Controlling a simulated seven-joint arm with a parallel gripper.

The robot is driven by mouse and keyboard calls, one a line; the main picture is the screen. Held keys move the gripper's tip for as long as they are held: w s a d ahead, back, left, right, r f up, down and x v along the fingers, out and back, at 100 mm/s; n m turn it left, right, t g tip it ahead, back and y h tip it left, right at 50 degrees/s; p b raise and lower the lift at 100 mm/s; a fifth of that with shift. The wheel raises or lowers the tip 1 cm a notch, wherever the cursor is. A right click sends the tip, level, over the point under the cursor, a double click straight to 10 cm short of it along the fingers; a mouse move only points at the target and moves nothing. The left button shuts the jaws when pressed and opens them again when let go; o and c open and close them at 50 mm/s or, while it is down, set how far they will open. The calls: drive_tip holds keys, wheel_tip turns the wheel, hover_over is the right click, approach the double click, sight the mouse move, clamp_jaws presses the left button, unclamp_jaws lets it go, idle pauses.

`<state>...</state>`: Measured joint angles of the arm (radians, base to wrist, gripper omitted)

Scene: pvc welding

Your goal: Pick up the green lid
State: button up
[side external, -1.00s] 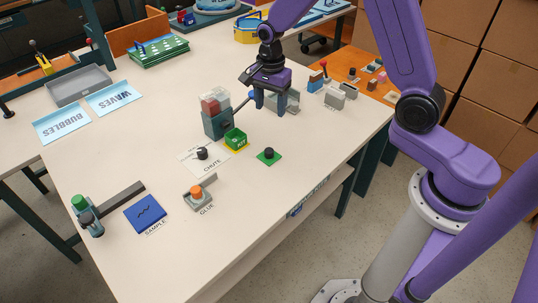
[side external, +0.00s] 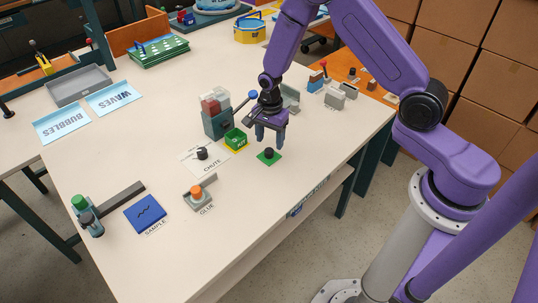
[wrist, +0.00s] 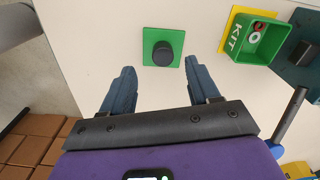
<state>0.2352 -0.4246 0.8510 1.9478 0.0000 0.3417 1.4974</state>
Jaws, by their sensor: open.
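The green lid (side external: 268,159) is a flat green square with a black round knob (side external: 268,152), lying on the white table. In the wrist view the lid (wrist: 152,55) with its knob (wrist: 163,53) is just beyond the fingertips, roughly between their lines. My gripper (side external: 269,142) is above the lid, fingers pointing down, apart and empty. The wrist view also shows the gripper (wrist: 156,75) open, with nothing between the fingers. The green KIT box (side external: 235,139) stands to the left of the lid; in the wrist view the box (wrist: 262,40) is open and holds small red and white rings.
A blue-grey chute unit (side external: 217,122) with a blue-knobbed lever (side external: 253,94) stands behind the KIT box, close to my gripper. The glue station (side external: 198,197) and the blue sample plate (side external: 145,214) lie nearer the front left. Table space around the lid's front is clear.

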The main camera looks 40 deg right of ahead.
sight(269, 150)
drive_tip(key=shift+w+d+f, duration=0.1)
drive_tip(key=shift+f, duration=1.1)
drive_tip(key=shift+w+f, duration=0.1)
drive_tip(key=shift+f, duration=1.05)
drive_tip(key=c, duration=1.1)
